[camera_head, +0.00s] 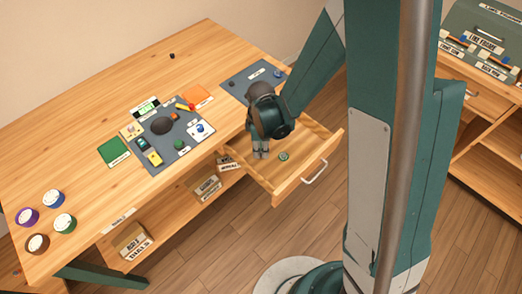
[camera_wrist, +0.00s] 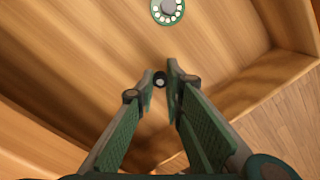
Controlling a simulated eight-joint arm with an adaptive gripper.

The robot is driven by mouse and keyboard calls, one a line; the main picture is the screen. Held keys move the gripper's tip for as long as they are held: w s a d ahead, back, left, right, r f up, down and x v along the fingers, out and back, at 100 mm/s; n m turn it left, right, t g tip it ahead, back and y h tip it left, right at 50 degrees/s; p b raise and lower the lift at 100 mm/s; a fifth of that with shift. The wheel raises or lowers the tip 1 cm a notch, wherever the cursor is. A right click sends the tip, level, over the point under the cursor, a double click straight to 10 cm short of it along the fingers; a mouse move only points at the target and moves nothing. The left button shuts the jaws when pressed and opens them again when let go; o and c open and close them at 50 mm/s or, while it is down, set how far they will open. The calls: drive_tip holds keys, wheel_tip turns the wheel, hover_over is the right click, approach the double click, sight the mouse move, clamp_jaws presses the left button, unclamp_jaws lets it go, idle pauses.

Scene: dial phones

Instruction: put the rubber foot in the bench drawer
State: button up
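A small dark round piece with a paler centre, which looks like the rubber foot (camera_wrist: 160,79), sits between my fingertips in the wrist view. My gripper (camera_wrist: 161,76) is nearly closed, with the piece filling the narrow gap between its fingers. In the head view my gripper (camera_head: 260,154) points down inside the open bench drawer (camera_head: 307,173), toward its left part. The drawer's wooden floor (camera_wrist: 90,55) lies below the fingers in the wrist view. The foot cannot be made out in the head view, and its height above the floor is hard to tell.
A green dial disc (camera_head: 283,156) lies on the drawer floor to the right of my gripper; it also shows in the wrist view (camera_wrist: 168,10). The bench top (camera_head: 75,150) holds a grey mat (camera_head: 192,148) with phone parts. A small black object (camera_head: 172,56) stands at the back.

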drive_tip(key=shift+f, duration=0.15)
drive_tip(key=o, duration=0.6)
drive_tip(key=shift+o, duration=0.2)
wheel_tip(320, 180, up, 12)
drive_tip(key=p, duration=0.3)
drive_tip(key=shift+w+r, duration=0.15)
drive_tip(key=shift+r, duration=0.05)
idle(0.9)
drive_tip(key=shift+d, duration=0.1)
drive_tip(key=s+d+r+m+t, duration=0.35)
drive_tip(key=d+r+m, duration=0.45)
drive_tip(key=d+r, duration=0.6)
drive_tip(key=s+d+r+m+t, duration=0.4)
drive_tip(key=s+d+r+m, duration=0.4)
drive_tip(key=s+r+m, duration=0.2)
drive_tip(key=shift+d+r, duration=0.35)
